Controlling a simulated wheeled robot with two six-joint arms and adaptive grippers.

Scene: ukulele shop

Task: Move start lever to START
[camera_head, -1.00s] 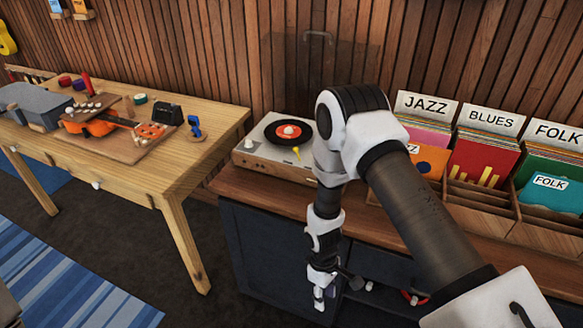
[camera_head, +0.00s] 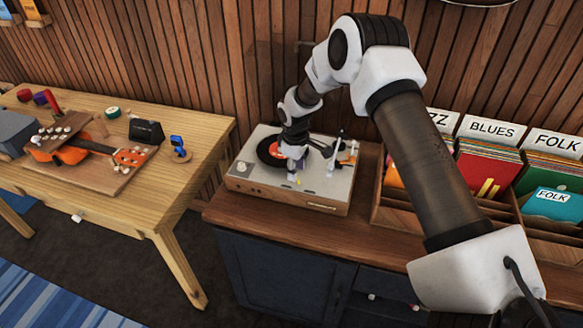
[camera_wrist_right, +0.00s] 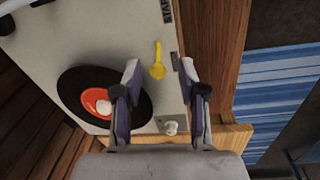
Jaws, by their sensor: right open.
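The record player (camera_head: 250,170) sits on the wooden counter, with a black record with an orange-red centre (camera_head: 270,152) on it. In the right wrist view the yellow start lever (camera_wrist_right: 157,68) lies on its pale top, its wide round end toward my gripper and its thin end pointing away. A START label (camera_wrist_right: 168,12) is farther along the edge; a second label is partly hidden by a finger. My right gripper (camera_wrist_right: 160,72) is open, one finger on each side of the lever, without visible contact. In the head view my right gripper (camera_head: 312,172) is low over the player's front.
A pale knob (camera_wrist_right: 170,127) stands near the player's corner. Record crates with BLUES (camera_head: 490,130) and FOLK dividers stand to the right. A wooden table (camera_head: 190,125) with a ukulele (camera_head: 75,150) is at the left, across a gap.

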